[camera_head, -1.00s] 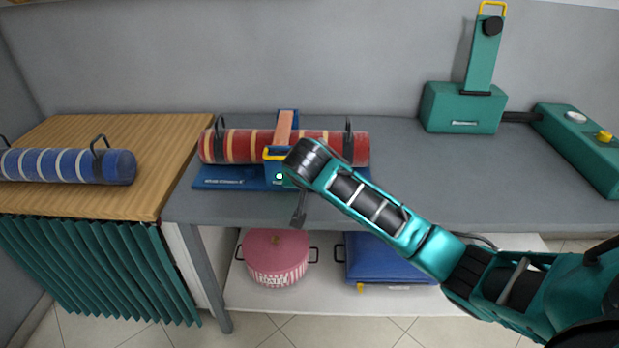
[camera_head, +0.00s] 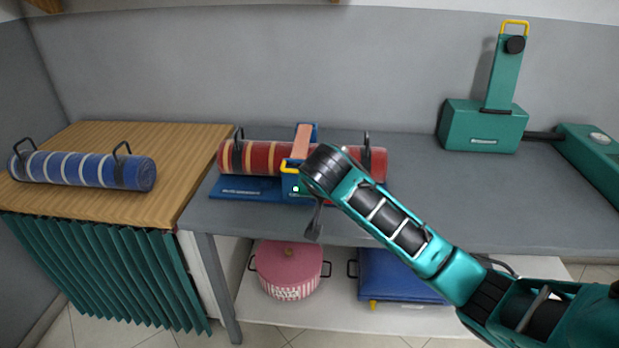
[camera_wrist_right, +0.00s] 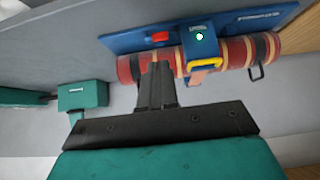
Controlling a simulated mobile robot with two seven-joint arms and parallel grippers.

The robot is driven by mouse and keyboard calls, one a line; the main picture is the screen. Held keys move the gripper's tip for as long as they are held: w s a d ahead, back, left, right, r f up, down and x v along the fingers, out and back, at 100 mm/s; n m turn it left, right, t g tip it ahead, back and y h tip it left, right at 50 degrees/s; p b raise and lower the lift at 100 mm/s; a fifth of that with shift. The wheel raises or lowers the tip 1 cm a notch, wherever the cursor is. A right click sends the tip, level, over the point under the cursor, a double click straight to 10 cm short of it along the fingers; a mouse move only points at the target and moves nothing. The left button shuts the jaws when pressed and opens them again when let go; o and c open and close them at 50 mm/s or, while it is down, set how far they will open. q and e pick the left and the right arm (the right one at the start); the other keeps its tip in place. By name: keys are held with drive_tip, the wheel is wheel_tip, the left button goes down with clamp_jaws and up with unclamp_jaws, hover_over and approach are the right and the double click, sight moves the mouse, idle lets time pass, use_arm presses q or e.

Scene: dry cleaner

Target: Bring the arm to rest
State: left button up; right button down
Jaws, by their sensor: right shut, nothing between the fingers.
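My right arm comes in from the right in the head view. Its gripper (camera_head: 313,222) points down in front of the red roll, over the front part of the grey table. In the right wrist view the dark fingers (camera_wrist_right: 157,84) are together with nothing between them. The red roll (camera_head: 258,157) with yellow stripes lies on a blue base (camera_head: 240,188), under a blue clamp with a yellow handle (camera_head: 291,166); my arm hides part of it. In the wrist view the fingertips overlap the roll's near edge; I cannot tell the gap. My left gripper is in neither view.
A blue striped roll (camera_head: 85,170) lies on the wooden table (camera_head: 195,150) at left. A green machine (camera_head: 483,127) stands on the grey table (camera_head: 440,180) at right. A pink pot (camera_head: 289,270) and blue case (camera_head: 398,278) sit on the lower shelf.

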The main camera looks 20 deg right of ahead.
drive_tip(key=shift+f, duration=0.1)
drive_tip(key=s+a+f+n+y, duration=0.3)
drive_tip(key=s+a+f+n, duration=0.15)
drive_tip(key=f, duration=0.55)
drive_tip(key=s+a+f+n+t+y, duration=0.1)
drive_tip(key=s+f, duration=0.3)
drive_tip(key=s, duration=0.5)
drive_tip(key=s+a+f+n+t+y, duration=0.2)
drive_tip(key=s+a+f+n, duration=0.1)
drive_tip(key=s, duration=0.6)
wheel_tip(320, 180, down, 2)
drive_tip(key=shift+a+f+t, duration=0.2)
drive_tip(key=shift+a+t, duration=0.1)
drive_tip(key=shift+a, duration=0.5)
